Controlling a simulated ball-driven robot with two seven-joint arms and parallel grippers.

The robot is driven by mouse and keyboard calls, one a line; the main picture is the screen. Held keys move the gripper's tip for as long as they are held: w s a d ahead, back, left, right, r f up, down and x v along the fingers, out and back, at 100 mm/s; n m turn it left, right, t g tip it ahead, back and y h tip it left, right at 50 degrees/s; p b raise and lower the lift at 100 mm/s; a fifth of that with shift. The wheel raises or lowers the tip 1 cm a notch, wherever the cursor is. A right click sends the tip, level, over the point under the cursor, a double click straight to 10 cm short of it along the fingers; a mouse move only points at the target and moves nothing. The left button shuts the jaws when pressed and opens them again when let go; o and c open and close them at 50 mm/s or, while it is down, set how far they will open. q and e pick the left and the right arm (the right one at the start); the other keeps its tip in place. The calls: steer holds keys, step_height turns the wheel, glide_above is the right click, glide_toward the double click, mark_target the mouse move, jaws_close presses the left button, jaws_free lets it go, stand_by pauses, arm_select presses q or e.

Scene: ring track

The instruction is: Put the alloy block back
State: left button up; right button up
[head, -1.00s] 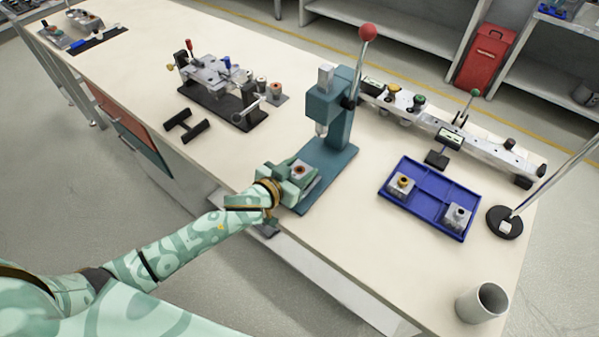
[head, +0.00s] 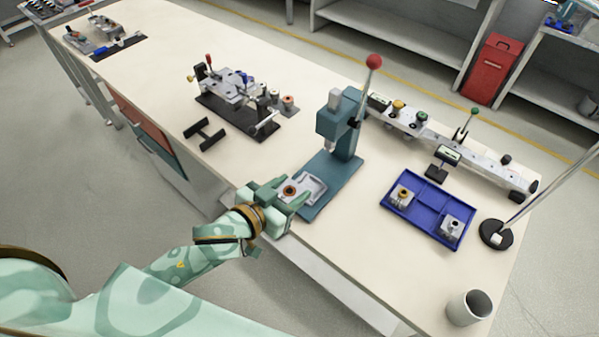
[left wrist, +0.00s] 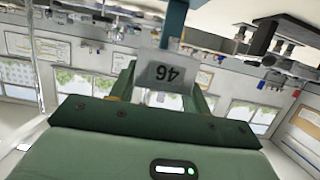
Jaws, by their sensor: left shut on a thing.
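My left gripper (head: 284,202) is shut on a grey metal block (head: 289,190) with a copper-coloured bushing in its top. It holds the block at the bench's front edge, just in front of the teal arbor press (head: 342,130). In the left wrist view the block (left wrist: 160,76) sits between the fingers and bears an upside-down "46". The blue tray (head: 428,207) lies right of the press, with one grey block with a brass-coloured top (head: 402,197) in its left part and one with a silver top (head: 451,228) in its right part. My right gripper is not in view.
A silver plate (head: 313,187) lies on the press base. A clamping fixture (head: 238,98) and a black H-shaped piece (head: 205,134) stand left. A long rail fixture (head: 470,151) is behind the tray. A lamp base (head: 496,234) and grey cup (head: 470,307) are at right. Bench before the tray is clear.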

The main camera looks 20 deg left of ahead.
arm_select(q)
steer(key=shift+s+r, duration=0.35)
steer(key=shift+s, duration=0.4)
steer(key=shift+s+a+f, duration=0.1)
steer(key=shift+a+f, duration=0.05)
steer(key=shift+a+r+n+y, duration=0.2)
steer(key=shift+a+n+y, duration=0.6)
steer(key=shift+a+y, duration=0.3)
steer(key=r, duration=0.1)
steer(key=w+a+r+n, duration=0.1)
steer(key=shift+w+a+r+t+y, duration=0.1)
steer(key=shift+r+t+y, duration=0.25)
steer(key=shift+t+y, duration=0.05)
step_height(320, 180, up, 11)
steer(key=n+y, duration=0.1)
steer(key=y, duration=0.1)
glide_above(283, 183)
steer(key=w+a, duration=0.2)
steer(key=a, duration=0.1)
steer(key=shift+s+r, duration=0.15)
steer(key=shift+s, duration=0.05)
steer(key=shift+d, duration=0.15)
